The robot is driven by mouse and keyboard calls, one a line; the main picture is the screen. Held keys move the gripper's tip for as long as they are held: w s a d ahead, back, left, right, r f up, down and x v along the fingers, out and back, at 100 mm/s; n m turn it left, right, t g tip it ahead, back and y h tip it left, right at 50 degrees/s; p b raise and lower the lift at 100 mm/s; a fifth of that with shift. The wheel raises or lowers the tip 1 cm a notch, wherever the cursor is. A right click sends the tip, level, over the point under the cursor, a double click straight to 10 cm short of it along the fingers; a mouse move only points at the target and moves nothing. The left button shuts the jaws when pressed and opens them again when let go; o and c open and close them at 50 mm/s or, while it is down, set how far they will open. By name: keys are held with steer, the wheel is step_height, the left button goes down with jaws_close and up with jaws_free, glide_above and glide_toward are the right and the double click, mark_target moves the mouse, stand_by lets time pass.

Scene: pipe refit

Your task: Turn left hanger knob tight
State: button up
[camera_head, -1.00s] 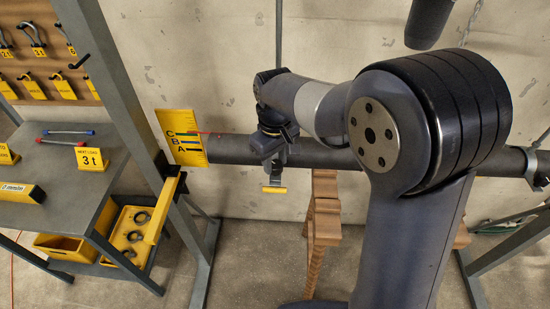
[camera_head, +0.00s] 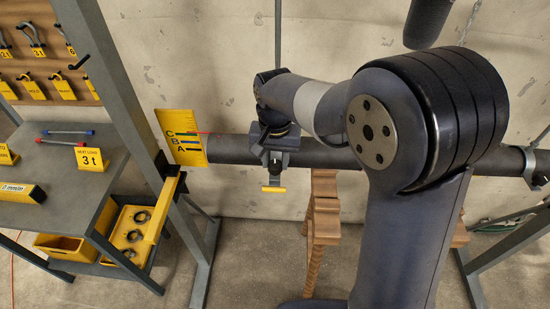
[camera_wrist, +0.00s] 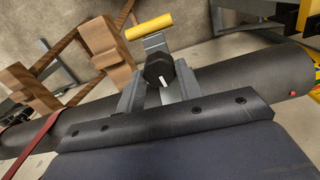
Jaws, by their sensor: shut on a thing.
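The left hanger's black knob (camera_wrist: 158,68) shows in the wrist view, with a white mark on its face. My gripper (camera_wrist: 157,82) is shut on the knob, a grey finger on each side. In the head view my gripper (camera_head: 274,158) is in front of the dark pipe (camera_head: 232,150), below the left hanger's rod (camera_head: 278,40). The knob is hidden there by my wrist. A yellow bar (camera_head: 273,189) shows just below my gripper; it also shows beyond the knob in the wrist view (camera_wrist: 149,27).
A yellow card marked C, B, A (camera_head: 183,138) stands at the pipe's left end, with a red pointer. A right hanger (camera_head: 530,165) holds the pipe's other end. A wooden stand (camera_head: 323,215) is below the pipe. A grey post (camera_head: 120,90) and a workbench (camera_head: 70,170) are left.

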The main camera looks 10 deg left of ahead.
mark_target(275, 164)
steer(key=shift+m, duration=0.6)
steer(key=o, duration=1)
step_height(275, 164, up, 11)
steer(key=b, duration=0.1)
steer(key=shift+f, duration=0.15)
step_height(275, 164, down, 11)
steer(key=shift+r+p, duration=0.15)
steer(key=shift+p, duration=0.4)
